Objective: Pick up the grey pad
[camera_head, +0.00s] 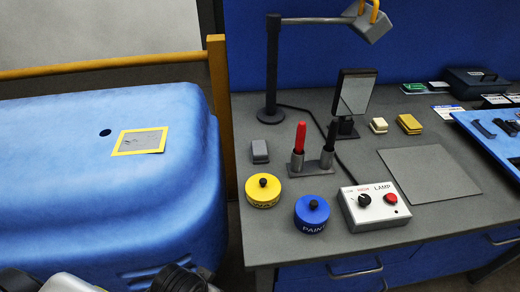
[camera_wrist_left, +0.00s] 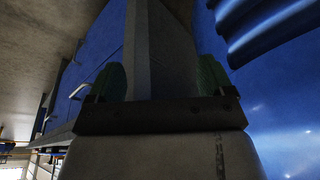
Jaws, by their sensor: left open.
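A small grey pad (camera_head: 259,151) lies on the grey workbench (camera_head: 250,222), near its left edge and behind the yellow tin (camera_head: 263,190). It is unobstructed in the head view. I cannot make it out in the left wrist view. My left gripper (camera_wrist_left: 160,78) is open in the left wrist view, with a green-faced finger on each side. A grey upright surface shows beyond the fingers; I see no pad between them. Parts of my own arm show at the bottom left of the head view, low and away from the pad. My right gripper is not in view.
Beside the pad stand a lamp (camera_head: 272,70) and a holder with red (camera_head: 300,138) and black markers. A blue casing (camera_head: 60,190) fills the left.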

